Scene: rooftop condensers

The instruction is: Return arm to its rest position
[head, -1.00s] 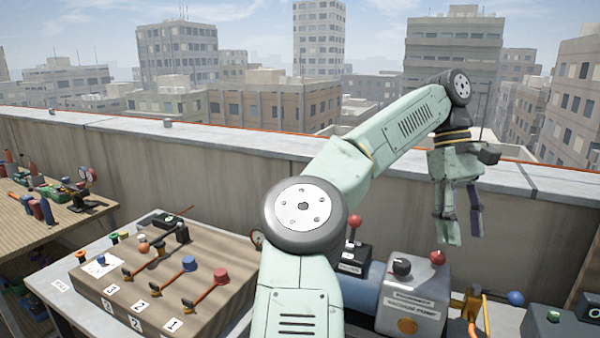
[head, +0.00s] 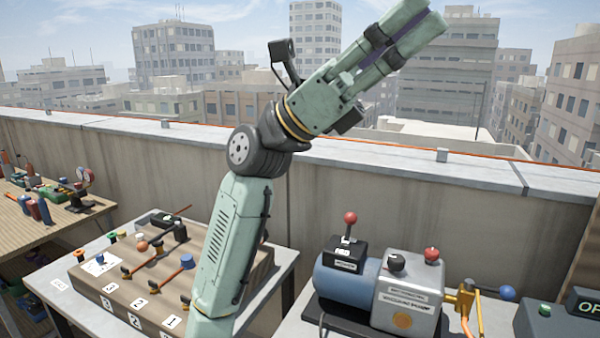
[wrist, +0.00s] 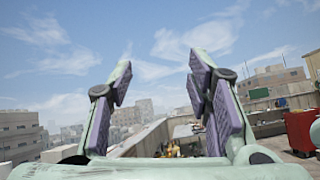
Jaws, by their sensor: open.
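My gripper (head: 412,38) is raised high above the workbenches in the head view, tilted up and to the right against the sky and buildings. Its fingers are apart with nothing between them. In the wrist view my gripper (wrist: 165,95) shows two fingers with purple pads, spread open, with sky and rooftops beyond. My arm rises from the bottom of the head view, left of the vacuum pump, and bends at the wrist joint.
A wooden board with numbered valves (head: 95,272) lies on the left bench, partly behind my arm. A vacuum pump (head: 410,290) with red and black knobs stands on the right bench. A parapet wall (head: 400,200) runs behind. A red cabinet (wrist: 300,130) shows in the wrist view.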

